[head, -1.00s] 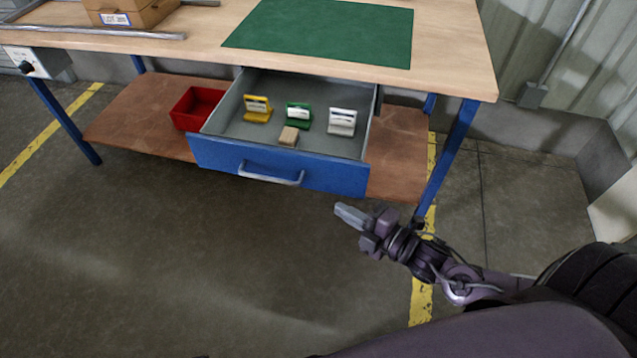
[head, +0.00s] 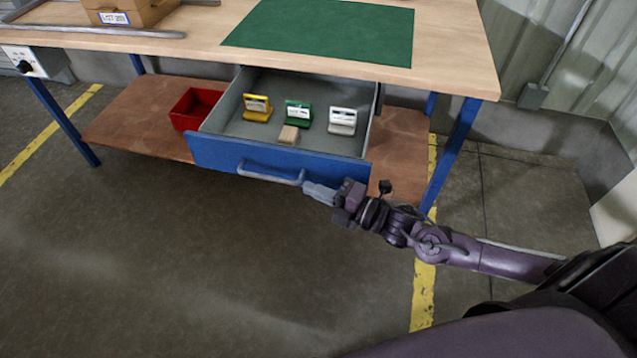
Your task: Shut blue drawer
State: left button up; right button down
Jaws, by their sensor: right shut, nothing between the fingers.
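The blue drawer (head: 225,158) hangs open under the workbench, pulled out toward me. Its grey handle (head: 268,177) is on the middle of the blue front. Inside stand a yellow cartridge (head: 257,108), a green cartridge (head: 298,113) and a white cartridge (head: 343,120), with a small tan block (head: 289,135) in front of them. My right gripper (head: 308,190) is shut and empty, its fingertips at the right end of the handle, in front of the drawer front. I cannot tell whether they touch. My left gripper is not in view.
The wooden bench top (head: 455,60) carries a green mat (head: 325,32) and a cardboard box (head: 128,12). A red bin (head: 190,108) sits on the lower shelf (head: 130,120), left of the drawer. A blue leg (head: 452,150) stands right of the drawer. The floor in front is clear.

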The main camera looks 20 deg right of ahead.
jog(key=shift+w+d, duration=0.65)
jog(key=shift+w, duration=0.25)
